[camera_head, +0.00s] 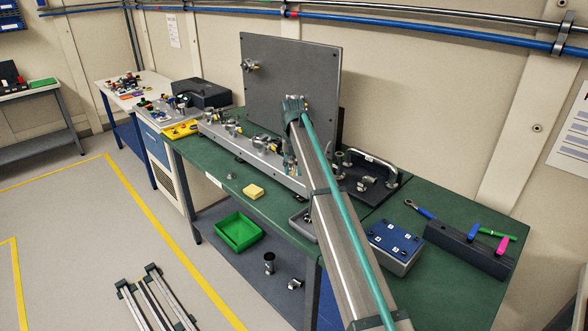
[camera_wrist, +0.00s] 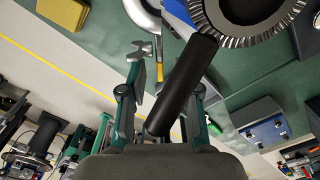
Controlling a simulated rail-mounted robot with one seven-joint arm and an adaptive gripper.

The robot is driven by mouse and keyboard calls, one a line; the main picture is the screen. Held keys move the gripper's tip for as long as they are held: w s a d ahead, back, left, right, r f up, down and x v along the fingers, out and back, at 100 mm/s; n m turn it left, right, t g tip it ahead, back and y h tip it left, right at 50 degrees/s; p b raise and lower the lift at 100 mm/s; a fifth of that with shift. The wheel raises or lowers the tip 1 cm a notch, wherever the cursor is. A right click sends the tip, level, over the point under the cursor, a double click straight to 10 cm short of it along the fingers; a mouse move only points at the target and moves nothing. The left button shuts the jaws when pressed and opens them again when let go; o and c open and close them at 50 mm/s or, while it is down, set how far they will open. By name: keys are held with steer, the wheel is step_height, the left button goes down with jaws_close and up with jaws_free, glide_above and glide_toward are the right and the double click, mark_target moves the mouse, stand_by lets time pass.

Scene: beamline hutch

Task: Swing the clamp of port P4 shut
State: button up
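In the wrist view my gripper (camera_wrist: 166,76) has its two teal and grey fingers apart, with no object clearly pinched between them. A black cylindrical handle (camera_wrist: 185,88) slants across the space near the right finger; I cannot tell if they touch. A toothed metal ring with a blue body (camera_wrist: 250,22) is at its upper end. A yellow-marked metal part (camera_wrist: 168,68) shows beyond the fingers. In the head view, a silver rail (camera_head: 250,158) carries several ports with clamps, one a port clamp (camera_head: 266,144) left of my arm. No P4 label is readable. My arm hides the rail's right end.
A grey upright panel (camera_head: 290,70) stands behind the rail. A blue-topped box (camera_head: 396,242) and a dark tool holder (camera_head: 470,250) stand at right. A green bin (camera_head: 238,231) is on the lower shelf.

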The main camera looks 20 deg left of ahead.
step_height(320, 180, up, 12)
stand_by(0.8)
